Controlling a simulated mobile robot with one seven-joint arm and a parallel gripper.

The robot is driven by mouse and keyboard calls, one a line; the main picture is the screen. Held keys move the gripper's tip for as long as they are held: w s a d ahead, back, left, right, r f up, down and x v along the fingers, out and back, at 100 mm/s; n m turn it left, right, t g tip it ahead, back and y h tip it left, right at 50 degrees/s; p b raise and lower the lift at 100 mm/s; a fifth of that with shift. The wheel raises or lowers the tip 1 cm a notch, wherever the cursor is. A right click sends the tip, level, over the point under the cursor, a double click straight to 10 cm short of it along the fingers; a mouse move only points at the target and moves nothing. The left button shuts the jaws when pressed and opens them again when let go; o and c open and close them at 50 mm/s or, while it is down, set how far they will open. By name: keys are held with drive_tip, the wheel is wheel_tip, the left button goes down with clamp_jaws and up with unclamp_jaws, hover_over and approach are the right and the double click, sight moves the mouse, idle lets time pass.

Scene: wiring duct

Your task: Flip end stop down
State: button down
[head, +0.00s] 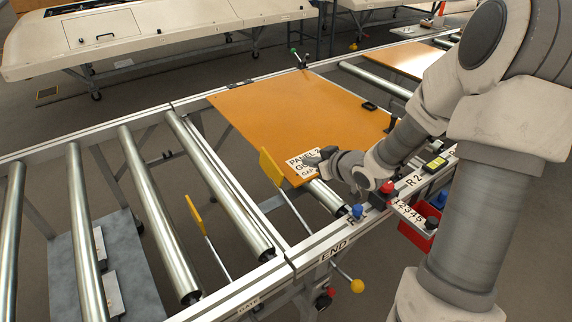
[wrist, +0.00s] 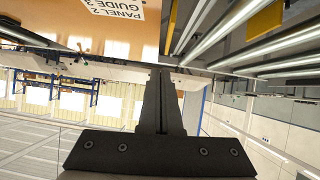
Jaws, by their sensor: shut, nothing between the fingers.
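The end stop is a yellow plate (head: 271,167) standing up at the near-left edge of the orange panel (head: 290,110), on a thin rod. A lever with a yellow ball (head: 357,286) sticks out below the END label (head: 334,251). My gripper (head: 318,158) is shut and empty, over the panel's label corner, to the right of the yellow plate and apart from it. In the wrist view my shut fingers (wrist: 160,75) point toward the panel (wrist: 105,28); a yellow plate (wrist: 265,20) shows at upper right, and I cannot tell which one it is.
A second yellow plate (head: 194,215) stands on a rod between rollers, near the GATE label (head: 248,305). A red button (head: 388,187), a blue knob (head: 357,211) and a red bin (head: 412,232) sit along the near rail. Bare rollers (head: 160,215) lie left.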

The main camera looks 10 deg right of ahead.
drive_tip(key=shift+a+f+y, duration=0.5)
drive_tip(key=shift+a+f, duration=0.15)
drive_tip(key=shift+f, duration=0.15)
drive_tip(key=b+x, duration=0.1)
drive_tip(key=x, duration=0.3)
drive_tip(key=f+b+x, duration=0.1)
drive_tip(key=x, duration=0.3)
drive_tip(key=s+b+x, duration=0.1)
drive_tip(key=x, duration=0.3)
drive_tip(key=shift+d+f+b, duration=0.2)
drive_tip(key=shift+f+b, duration=0.1)
drive_tip(key=shift+f, duration=0.1)
drive_tip(key=shift+w+f, duration=0.2)
drive_tip(key=shift+f, duration=0.35)
